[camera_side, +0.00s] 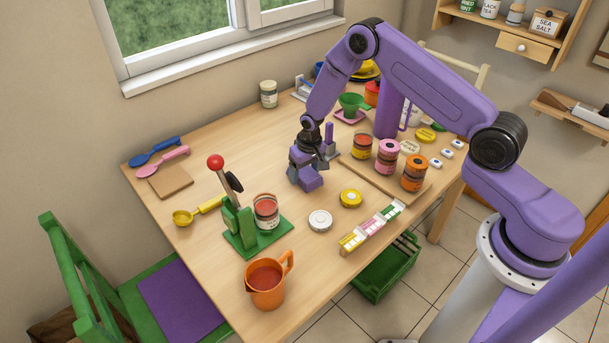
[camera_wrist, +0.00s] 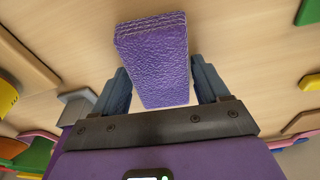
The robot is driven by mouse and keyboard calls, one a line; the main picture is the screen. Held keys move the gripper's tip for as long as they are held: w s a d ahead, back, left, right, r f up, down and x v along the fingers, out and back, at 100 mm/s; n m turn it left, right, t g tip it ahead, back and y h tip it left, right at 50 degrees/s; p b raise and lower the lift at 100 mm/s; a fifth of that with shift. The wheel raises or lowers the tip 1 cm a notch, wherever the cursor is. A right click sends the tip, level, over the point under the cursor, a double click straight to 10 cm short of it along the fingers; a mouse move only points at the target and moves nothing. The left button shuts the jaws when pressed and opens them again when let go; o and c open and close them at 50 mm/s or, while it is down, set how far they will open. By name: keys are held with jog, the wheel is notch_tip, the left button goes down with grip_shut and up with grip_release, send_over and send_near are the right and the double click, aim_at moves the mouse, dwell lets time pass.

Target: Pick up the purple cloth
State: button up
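The purple cloth is a thick folded block with layered edges, seen large in the wrist view (camera_wrist: 155,60). In the side view it is a small purple block (camera_side: 310,182) low over the wooden table, just below my gripper (camera_side: 306,166). In the wrist view my gripper (camera_wrist: 161,85) has one blue-grey finger on each side of the cloth. The cloth lies between the fingers and reaches past their tips. The fingers are close to its sides; whether they press on it cannot be told.
A green press (camera_side: 238,222) and a jar (camera_side: 266,211) stand to the left. A wooden board (camera_side: 385,178) with several jars is at right. The orange mug (camera_side: 266,281) is near the front edge.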

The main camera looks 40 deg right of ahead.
aim_at(304, 170)
jog(key=c, duration=0.4)
jog(key=shift+r, duration=0.1)
jog(key=shift+c, duration=0.2)
jog(key=shift+r, duration=0.45)
notch_tip(304, 170, up, 2)
jog(key=shift+r, duration=0.1)
jog(key=s+r, duration=0.4)
jog(key=r, duration=0.1)
jog(key=shift+s+r, duration=0.35)
jog(key=shift+s, duration=0.05)
jog(key=s+r, duration=0.4)
jog(key=s, duration=0.5)
jog(key=shift+s+d, duration=0.1)
